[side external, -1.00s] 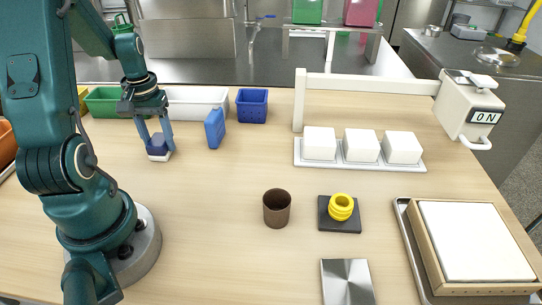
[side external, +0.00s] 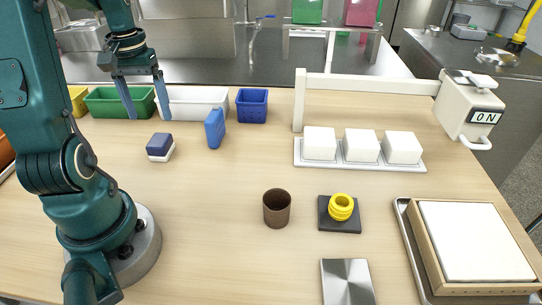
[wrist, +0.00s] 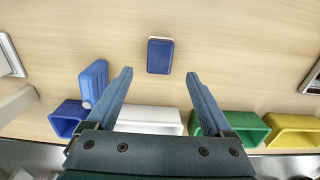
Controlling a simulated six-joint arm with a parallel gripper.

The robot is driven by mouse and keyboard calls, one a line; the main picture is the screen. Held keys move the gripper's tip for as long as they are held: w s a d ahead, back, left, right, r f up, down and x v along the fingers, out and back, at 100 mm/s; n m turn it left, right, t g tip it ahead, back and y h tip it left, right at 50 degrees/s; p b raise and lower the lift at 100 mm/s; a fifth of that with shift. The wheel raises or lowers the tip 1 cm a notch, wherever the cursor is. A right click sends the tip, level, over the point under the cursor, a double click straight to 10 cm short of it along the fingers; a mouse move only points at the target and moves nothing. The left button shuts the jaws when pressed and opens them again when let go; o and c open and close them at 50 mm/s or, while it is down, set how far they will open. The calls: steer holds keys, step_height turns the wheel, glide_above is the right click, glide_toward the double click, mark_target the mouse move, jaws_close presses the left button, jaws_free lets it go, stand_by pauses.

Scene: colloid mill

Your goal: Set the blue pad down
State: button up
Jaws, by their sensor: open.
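The blue pad (side external: 160,142) is a small dark blue block with a white lower layer. It rests on the wooden table in front of the green and white bins, and it also shows in the wrist view (wrist: 160,56), lying beyond the fingertips. My gripper (side external: 145,103) is open and empty, raised above and behind the pad, apart from it. In the wrist view my gripper (wrist: 159,76) has its two blue fingers spread wide with nothing between them.
A blue bottle-like container (side external: 215,128) stands right of the pad, near a blue bin (side external: 252,105). Green (side external: 105,103) and white (side external: 212,99) bins line the back edge. A brown cup (side external: 277,208) stands mid-table. Table around the pad is clear.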

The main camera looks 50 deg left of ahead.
steer(key=w+d+r+m+t+y, duration=0.1)
steer(key=d+r+m, duration=0.15)
steer(key=d, duration=0.35)
steer(key=w+d+r+m+t, duration=0.1)
steer(key=w+d+r+m, duration=0.1)
steer(key=d+r, duration=0.3)
steer(key=s+d+f+m+t, duration=0.1)
steer(key=s+d+m, duration=0.1)
steer(key=d, duration=0.4)
steer(key=s+d+m+t+h, duration=0.1)
steer(key=d+m+t, duration=0.1)
steer(key=d, duration=0.3)
steer(key=shift+s+d+f+t, duration=0.3)
steer(key=shift+s+d+f, duration=0.1)
